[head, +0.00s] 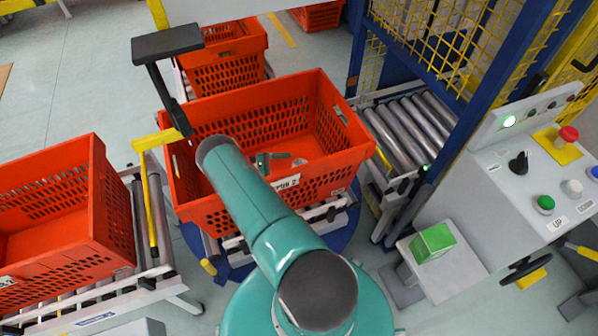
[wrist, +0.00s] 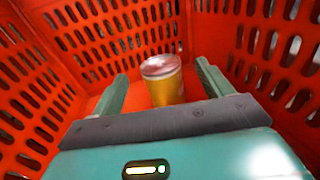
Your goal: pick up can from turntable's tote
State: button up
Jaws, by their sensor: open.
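The turntable's tote (head: 333,165) is an orange crate with slotted walls in the middle of the head view. In the wrist view its red-orange slotted wall (wrist: 110,40) surrounds my gripper. A can (wrist: 166,88) with a yellow-gold side and a pinkish-silver top stands upright inside the tote. My gripper (wrist: 163,85) is open, with one finger to the left of the can and one to the right. The can is ahead, between the fingertips or just beyond them; I cannot tell which. In the head view my gripper (head: 268,160) is inside the tote, and a small pale top (head: 299,162) shows beside it.
Another orange tote (head: 60,215) sits on a roller conveyor at left, and one (head: 225,65) stands behind. Rollers (head: 415,120) and a caged blue frame lie to the right. A control panel (head: 545,165) and a green box (head: 433,243) on a pale stand are at right.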

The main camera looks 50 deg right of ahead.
jog(key=x, duration=0.5)
jog(key=shift+s+d+f, duration=0.15)
jog(key=shift+s+d, duration=0.05)
jog(key=shift+d, duration=0.1)
jog(key=shift+c, duration=0.2)
jog(key=c, duration=1.1)
jog(key=shift+c, duration=0.7)
